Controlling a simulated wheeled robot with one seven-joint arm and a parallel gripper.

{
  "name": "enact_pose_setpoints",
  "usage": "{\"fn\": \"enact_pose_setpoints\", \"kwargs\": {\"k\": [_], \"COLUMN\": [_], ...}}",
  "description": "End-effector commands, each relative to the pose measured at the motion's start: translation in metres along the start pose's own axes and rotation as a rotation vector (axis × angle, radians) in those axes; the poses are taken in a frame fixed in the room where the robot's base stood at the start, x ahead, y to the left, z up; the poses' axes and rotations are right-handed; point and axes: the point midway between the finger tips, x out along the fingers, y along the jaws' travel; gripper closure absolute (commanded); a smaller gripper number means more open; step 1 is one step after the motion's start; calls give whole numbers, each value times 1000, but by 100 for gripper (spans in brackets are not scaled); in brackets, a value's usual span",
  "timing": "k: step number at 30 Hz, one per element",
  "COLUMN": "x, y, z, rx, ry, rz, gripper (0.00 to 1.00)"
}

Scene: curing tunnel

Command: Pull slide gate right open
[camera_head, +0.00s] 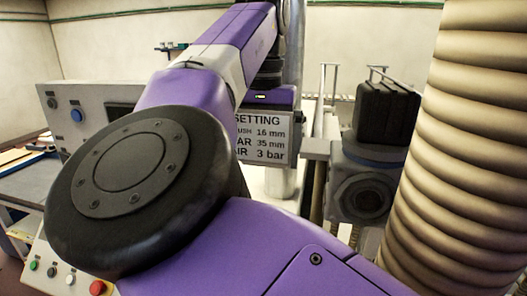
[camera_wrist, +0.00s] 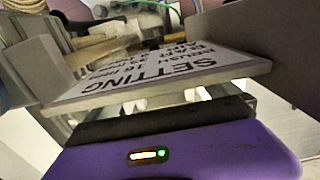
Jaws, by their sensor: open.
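I cannot make out the right slide gate or its handle in either view. My gripper (camera_wrist: 178,101) shows at the bottom of the wrist view as a purple body with a small light. Its fingers are largely hidden behind a white setting sign (camera_wrist: 165,75) that cuts across the picture. In the head view the purple hand (camera_head: 268,96) is just above and behind the same sign (camera_head: 262,138), past my arm. My gripper is open, and I see nothing held in it. Whether it touches the sign or anything behind it, I cannot tell.
A ribbed beige duct (camera_head: 465,150) fills the right side. A grey housing with a black block (camera_head: 388,112) on it stands left of the duct. A grey control panel (camera_head: 70,112) is at the left. My arm hides much of the middle.

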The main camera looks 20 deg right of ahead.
Motion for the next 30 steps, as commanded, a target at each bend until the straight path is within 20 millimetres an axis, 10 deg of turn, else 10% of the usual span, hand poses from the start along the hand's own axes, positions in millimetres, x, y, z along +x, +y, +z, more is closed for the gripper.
{"fn": "enact_pose_setpoints", "kwargs": {"k": [18, 30], "x": [-73, -77], "y": [0, 0], "z": [0, 0], "rx": [-1, 1], "ry": [-1, 0], "rz": [-2, -1], "gripper": [0, 0]}}
